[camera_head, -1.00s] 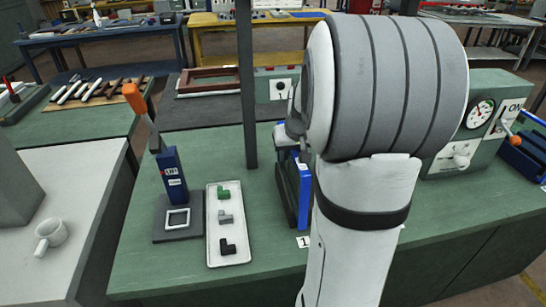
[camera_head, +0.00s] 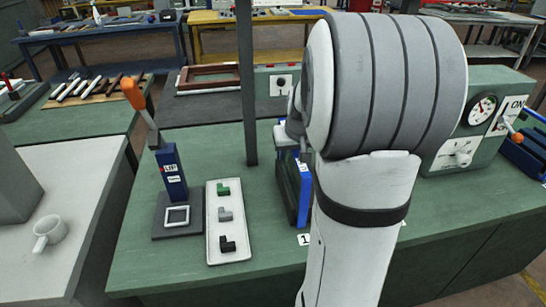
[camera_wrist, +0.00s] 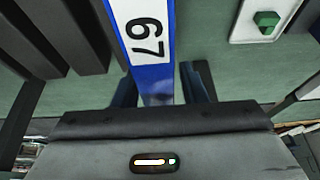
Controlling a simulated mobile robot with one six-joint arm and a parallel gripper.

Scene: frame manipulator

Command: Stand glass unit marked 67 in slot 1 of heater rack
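The glass unit marked 67 (camera_wrist: 153,45) is a blue-edged upright panel with a white label. In the head view the blue unit (camera_head: 304,192) stands in the dark heater rack (camera_head: 286,190), by a tag marked 1 (camera_head: 304,239). Its lower edge and exact seating are hidden by the rack and my arm. My gripper (camera_wrist: 160,82) has its two dark fingers on either side of the unit in the wrist view. They look apart, with a narrow gap on the right side. In the head view the fingers are mostly hidden behind my arm.
A white tray (camera_head: 213,247) with several small blocks lies left of the rack. Left of it is a blue post with an orange handle (camera_head: 133,94). A thin dark pole (camera_head: 247,85) rises behind the rack. A green gauge box (camera_head: 459,138) stands at right.

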